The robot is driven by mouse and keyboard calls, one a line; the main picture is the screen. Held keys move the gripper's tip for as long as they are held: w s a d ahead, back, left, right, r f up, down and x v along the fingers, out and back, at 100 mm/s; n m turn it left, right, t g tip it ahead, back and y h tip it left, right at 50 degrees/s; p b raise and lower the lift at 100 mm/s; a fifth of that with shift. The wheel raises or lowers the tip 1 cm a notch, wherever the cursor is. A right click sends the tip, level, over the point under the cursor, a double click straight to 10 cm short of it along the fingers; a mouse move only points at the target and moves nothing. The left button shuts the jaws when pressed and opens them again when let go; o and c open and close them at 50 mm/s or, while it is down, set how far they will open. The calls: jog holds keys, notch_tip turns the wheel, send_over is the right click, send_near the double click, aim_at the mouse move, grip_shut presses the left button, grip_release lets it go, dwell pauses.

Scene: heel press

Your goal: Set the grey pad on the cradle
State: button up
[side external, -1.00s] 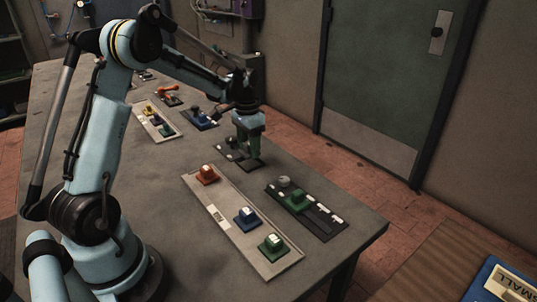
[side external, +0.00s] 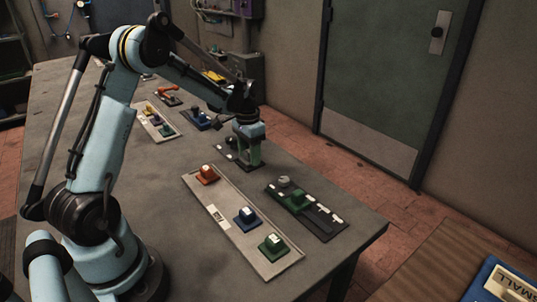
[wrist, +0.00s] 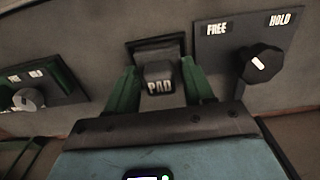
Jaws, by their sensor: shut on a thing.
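The grey pad (wrist: 159,77), a small block lettered PAD, sits between the two green fingers of my gripper (wrist: 160,88) in the wrist view. My gripper is shut on it. A dark square plate or frame (wrist: 158,47) shows just beyond the pad; I cannot tell for sure that it is the cradle, or whether the pad touches it. In the side external view my gripper (side external: 247,158) points down, low over a dark panel (side external: 227,149) on the bench. The pad is too small to make out there.
A black knob (wrist: 262,64) on a plate marked FREE and HOLD stands close right of the gripper in the wrist view. Another panel with a grey knob (wrist: 28,100) is at left. On the bench (side external: 110,210), a light tray (side external: 228,222) holds orange, blue and green blocks.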

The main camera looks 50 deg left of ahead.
jog(key=shift+f, duration=0.25)
jog(key=o, duration=1.1)
jog(key=shift+r, duration=0.1)
notch_tip(320, 180, up, 12)
jog(key=shift+f, duration=0.1)
